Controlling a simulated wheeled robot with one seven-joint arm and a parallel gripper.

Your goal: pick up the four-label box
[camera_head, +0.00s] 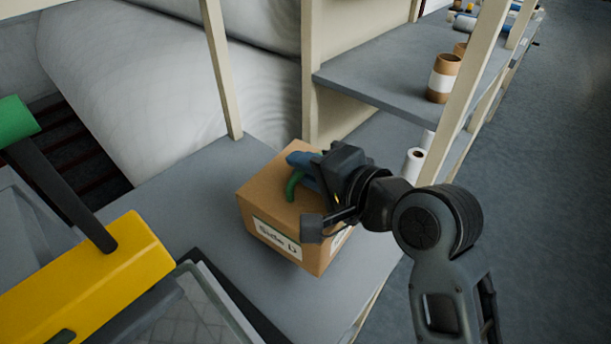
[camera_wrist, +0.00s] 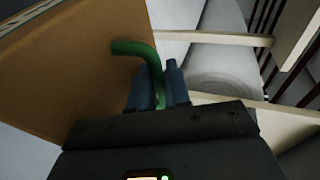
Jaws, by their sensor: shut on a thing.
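The box (camera_head: 270,205) is brown cardboard and shows white labels on two sides; the one facing the camera reads "Side D". A bent green handle (camera_head: 293,186) stands at its top. My gripper (camera_head: 303,163) is over the top of the box, with its blue fingers shut on the green handle. In the wrist view, the handle (camera_wrist: 135,48) runs down between the fingers (camera_wrist: 157,88), and a plain brown face of the box (camera_wrist: 70,60) fills the left. I cannot tell whether the box touches the grey shelf (camera_head: 195,185) under it. Its other labels are hidden.
Cream posts (camera_head: 222,70) stand behind the box. A grey upper shelf (camera_head: 390,70) holds a brown roll with a white band (camera_head: 444,78). A white roll (camera_head: 412,165) stands beyond my arm. A yellow block (camera_head: 90,280) is at lower left. Large white rolls (camera_head: 130,80) lie behind.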

